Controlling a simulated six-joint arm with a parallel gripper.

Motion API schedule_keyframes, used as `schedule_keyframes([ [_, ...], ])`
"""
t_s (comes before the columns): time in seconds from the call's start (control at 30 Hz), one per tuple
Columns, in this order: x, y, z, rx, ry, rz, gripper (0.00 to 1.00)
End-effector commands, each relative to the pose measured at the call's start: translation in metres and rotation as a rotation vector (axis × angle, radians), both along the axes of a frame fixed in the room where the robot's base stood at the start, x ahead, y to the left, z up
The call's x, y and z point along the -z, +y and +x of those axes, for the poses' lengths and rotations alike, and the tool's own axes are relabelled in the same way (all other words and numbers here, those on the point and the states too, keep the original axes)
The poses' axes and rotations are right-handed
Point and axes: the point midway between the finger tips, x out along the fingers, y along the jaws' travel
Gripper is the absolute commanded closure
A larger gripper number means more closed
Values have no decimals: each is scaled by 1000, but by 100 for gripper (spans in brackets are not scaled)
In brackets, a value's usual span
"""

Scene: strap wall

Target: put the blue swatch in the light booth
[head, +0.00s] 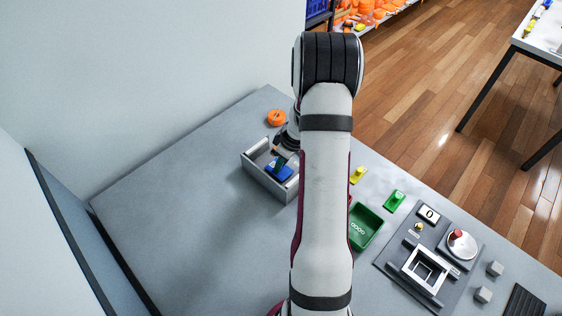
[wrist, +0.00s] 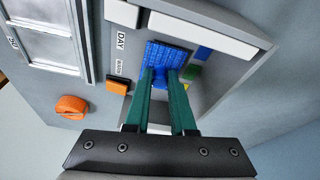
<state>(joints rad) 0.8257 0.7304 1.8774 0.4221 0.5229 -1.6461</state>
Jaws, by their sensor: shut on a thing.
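The blue swatch (wrist: 178,53) has a ribbed face and is gripped between the teal fingertips of my gripper (wrist: 161,76). In the head view the blue swatch (head: 279,173) shows inside the walls of a grey open-topped box, which I take to be the light booth (head: 263,184). My gripper (head: 283,157) reaches down into it from above, partly hidden by my arm. In the wrist view the booth (wrist: 226,70) has a white bar and a "DAY" label. I cannot tell whether the swatch touches the booth floor.
An orange round object (head: 277,118) stands behind the booth. A yellow piece (head: 358,175), a green piece (head: 394,201) and a green tray (head: 366,227) lie to the right. A dark panel with a square frame (head: 425,270) is further right. The table's left side is clear.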

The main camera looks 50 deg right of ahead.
Motion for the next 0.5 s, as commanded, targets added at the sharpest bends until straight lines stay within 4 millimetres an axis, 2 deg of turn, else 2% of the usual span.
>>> schedule_keyframes([
  [0.2, 1, 0, 0, 0, 0, 0, 100],
  [0.23, 1, 0, 0, 0, 0, 0, 75],
  [0.4, 1, 0, 0, 0, 0, 0, 45],
  [0.5, 1, 0, 0, 0, 0, 0, 42],
])
